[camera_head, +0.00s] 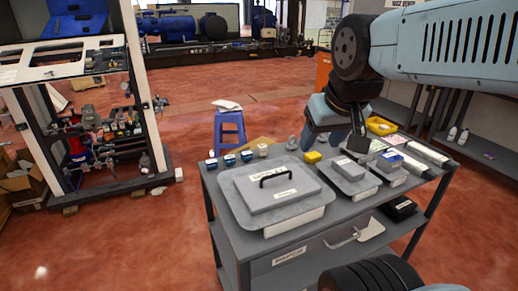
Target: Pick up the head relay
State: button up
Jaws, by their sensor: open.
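A grey cart (261,263) stands in front of me with many small parts on top. I cannot tell for sure which part is the head relay. Several small blue, white and dark blocks (229,160) stand in a row along the cart's back left edge. My gripper (333,141) hangs over the back of the cart, to the right of the yellow block. It is open and holds nothing that I can see. My wrist and the gripper body hide part of the cart's back edge.
A large grey lidded box (284,217) with a black handle fills the cart's left half. Smaller grey boxes (352,188) and a yellow bin (381,126) stand to the right. A blue stool (230,128) is behind the cart.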

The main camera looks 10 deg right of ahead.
jog(key=shift+o, duration=0.8)
jog(key=w+a, duration=0.1)
jog(key=w, duration=0.5)
jog(key=shift+a+h, duration=0.15)
jog(key=shift+h, duration=0.25)
jog(key=n+y, duration=0.2)
send_over(262, 146)
jog(key=s+d, duration=0.1)
jog(key=s, duration=0.4)
notch_tip(262, 146, down, 17)
jog(key=x, duration=1.3)
jog(key=shift+w+d, duration=0.1)
jog(key=shift+w, duration=0.05)
jog(key=c, duration=1.2)
